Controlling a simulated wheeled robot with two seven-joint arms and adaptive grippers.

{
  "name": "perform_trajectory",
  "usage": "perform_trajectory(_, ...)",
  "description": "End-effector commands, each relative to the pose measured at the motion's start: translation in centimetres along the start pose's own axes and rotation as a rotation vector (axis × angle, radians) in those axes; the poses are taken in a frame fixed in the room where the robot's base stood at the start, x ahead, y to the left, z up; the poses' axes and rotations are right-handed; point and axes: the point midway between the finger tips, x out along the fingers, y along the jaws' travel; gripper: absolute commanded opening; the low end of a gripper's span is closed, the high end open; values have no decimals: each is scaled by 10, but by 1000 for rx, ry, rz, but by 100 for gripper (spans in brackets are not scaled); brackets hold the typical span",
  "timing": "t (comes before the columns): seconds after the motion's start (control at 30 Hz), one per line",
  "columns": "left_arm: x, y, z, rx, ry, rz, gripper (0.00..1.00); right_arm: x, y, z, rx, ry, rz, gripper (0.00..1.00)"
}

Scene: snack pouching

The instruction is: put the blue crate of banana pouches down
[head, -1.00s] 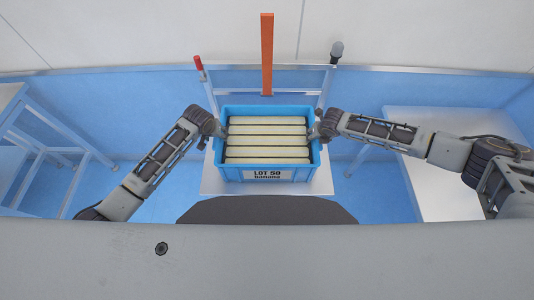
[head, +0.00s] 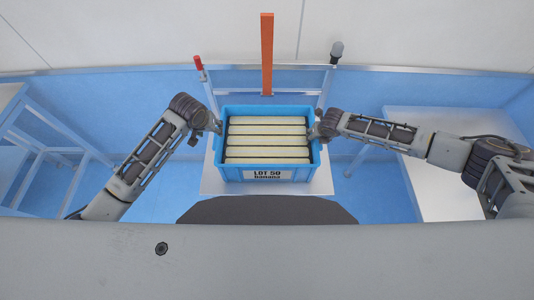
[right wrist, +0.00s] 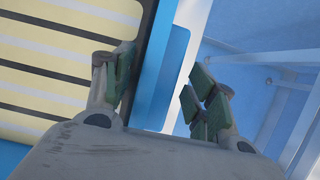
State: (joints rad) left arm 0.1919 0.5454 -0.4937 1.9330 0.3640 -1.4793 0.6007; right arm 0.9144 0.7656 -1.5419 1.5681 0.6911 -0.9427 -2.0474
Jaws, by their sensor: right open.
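The blue crate (head: 225,172) with a "LOT 50 banana" label stands upright on a pale metal table (head: 210,187) in the middle of the head view. Pale yellow pouches (head: 267,141) lie in rows inside it. My right gripper (head: 316,131) is at the crate's right wall. In the right wrist view my right gripper (right wrist: 158,85) is open, one finger on the inner side of the crate's rim (right wrist: 168,75) and the other outside, apart from it. My left gripper (head: 216,125) is at the crate's left wall; its fingers are too small to read.
An orange upright bar (head: 267,55) stands behind the crate, with a red-tipped post (head: 198,65) and a grey-capped post (head: 336,52) beside it. A white table (head: 440,125) is at right and a metal frame (head: 45,150) at left.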

Motion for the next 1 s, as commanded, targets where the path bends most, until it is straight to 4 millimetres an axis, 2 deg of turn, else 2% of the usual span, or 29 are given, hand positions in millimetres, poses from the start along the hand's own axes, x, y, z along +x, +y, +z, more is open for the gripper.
perform_trajectory(0.57, 0, 0, 0, 0, 0, 0, 57, -6, 0, 0, 0, 0, 0, 57)
perform_trajectory(1.0, 0, 0, 0, 0, 1, 0, 57, -44, 0, 0, 1, 0, 1, 57)
